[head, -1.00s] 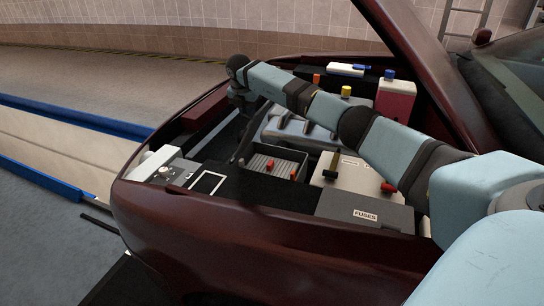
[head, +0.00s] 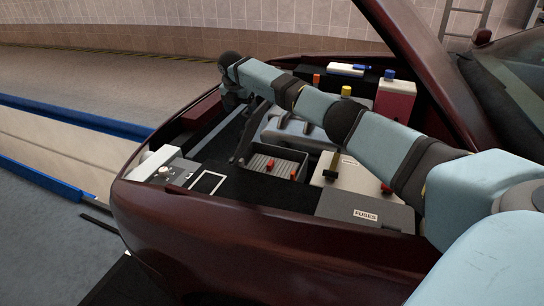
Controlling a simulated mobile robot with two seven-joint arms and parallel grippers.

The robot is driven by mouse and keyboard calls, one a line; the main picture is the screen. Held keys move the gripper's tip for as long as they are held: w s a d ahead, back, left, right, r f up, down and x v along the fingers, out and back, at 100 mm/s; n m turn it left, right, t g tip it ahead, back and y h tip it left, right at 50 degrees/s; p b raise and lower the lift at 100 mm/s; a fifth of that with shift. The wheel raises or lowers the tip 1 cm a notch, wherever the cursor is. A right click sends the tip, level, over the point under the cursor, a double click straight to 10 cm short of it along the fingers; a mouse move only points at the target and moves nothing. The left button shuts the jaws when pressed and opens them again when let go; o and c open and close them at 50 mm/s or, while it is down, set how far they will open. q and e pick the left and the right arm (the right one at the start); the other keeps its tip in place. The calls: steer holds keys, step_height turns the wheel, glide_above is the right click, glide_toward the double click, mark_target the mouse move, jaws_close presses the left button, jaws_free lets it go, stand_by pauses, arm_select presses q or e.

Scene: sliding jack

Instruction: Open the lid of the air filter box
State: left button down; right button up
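The air filter box (head: 285,163) is a grey open-topped box in the engine bay, with a ribbed grey inside and red clips at its front and right. A dark slanted panel (head: 246,143), which looks like its lid, stands raised at the box's left side, seen nearly edge-on. My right arm reaches in from the right across the bay. My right gripper (head: 233,101) points down just left of the panel's upper end. Its fingers are small and dark, so I cannot tell whether they are open or touch the panel. My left gripper is out of view.
A grey fuse box (head: 365,212) lies front right, with the battery (head: 345,175) behind it. A grey engine cover (head: 290,135) sits behind the filter box. A blue-capped reservoir (head: 395,98) stands at the back. The raised hood (head: 420,70) rises at the right.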

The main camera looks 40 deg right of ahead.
steer(key=w+d+p+v, duration=0.1)
steer(key=p+v, duration=0.5)
steer(key=v, duration=0.1)
steer(key=shift+d+r, duration=0.3)
steer(key=shift+r, duration=0.3)
steer(key=shift+s+a+f, duration=0.1)
steer(key=shift+s, duration=0.05)
stand_by(0.4)
